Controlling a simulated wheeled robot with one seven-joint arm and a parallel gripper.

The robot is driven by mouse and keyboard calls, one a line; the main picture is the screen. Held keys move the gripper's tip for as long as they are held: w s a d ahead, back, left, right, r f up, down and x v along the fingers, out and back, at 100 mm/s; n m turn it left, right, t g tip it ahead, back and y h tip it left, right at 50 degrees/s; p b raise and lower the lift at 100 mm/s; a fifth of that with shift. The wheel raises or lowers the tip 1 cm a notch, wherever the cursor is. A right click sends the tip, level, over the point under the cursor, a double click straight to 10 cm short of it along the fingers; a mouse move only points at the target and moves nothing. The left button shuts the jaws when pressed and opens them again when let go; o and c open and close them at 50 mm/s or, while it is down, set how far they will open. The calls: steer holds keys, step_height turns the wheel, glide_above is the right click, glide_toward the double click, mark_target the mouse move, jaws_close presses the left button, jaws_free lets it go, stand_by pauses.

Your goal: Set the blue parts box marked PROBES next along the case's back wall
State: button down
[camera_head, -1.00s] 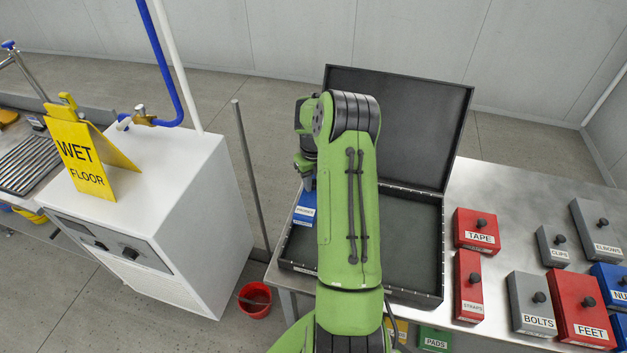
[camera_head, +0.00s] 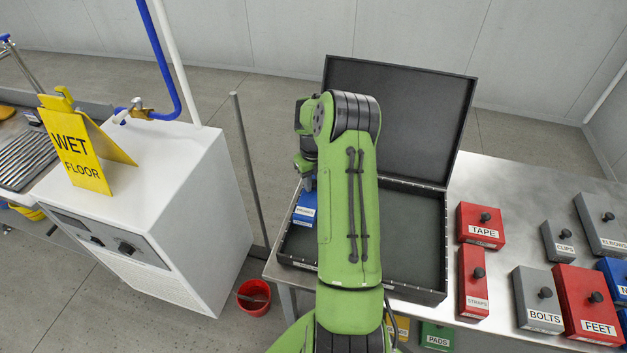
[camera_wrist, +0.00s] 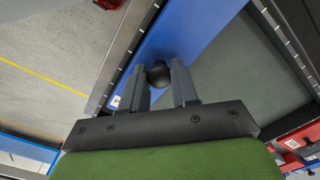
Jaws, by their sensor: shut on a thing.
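The blue PROBES box (camera_head: 306,208) shows at the left side of the open black case (camera_head: 415,297), partly hidden by my green arm. In the wrist view its blue lid (camera_wrist: 195,32) lies under my gripper (camera_wrist: 165,80), which is shut on its round black knob (camera_wrist: 158,74). The box is close beside the case's left wall. I cannot tell whether it rests on the case floor. The case's raised lid (camera_head: 400,115) stands at the back. The visible case floor right of my arm is empty.
Red TAPE (camera_head: 481,226) and STRAPS (camera_head: 473,285) boxes stand right of the case, with grey BOLTS (camera_head: 538,295) and red FEET (camera_head: 588,300) beyond. A white cabinet (camera_head: 170,210) with a yellow sign (camera_head: 80,150) is at left. A red bucket (camera_head: 253,297) is on the floor.

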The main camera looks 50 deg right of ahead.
mark_target(313, 181)
steer(key=shift+f+b, duration=0.75)
steer(key=shift+f, duration=0.1)
steer(key=shift+f+b, duration=0.3)
stand_by(0.4)
steer(key=c, duration=0.8)
jaws_free()
steer(key=shift+r, duration=0.1)
step_height(313, 181, up, 16)
steer(key=shift+f+p, duration=0.2)
steer(key=shift+p, duration=0.85)
steer(key=shift+a, duration=0.1)
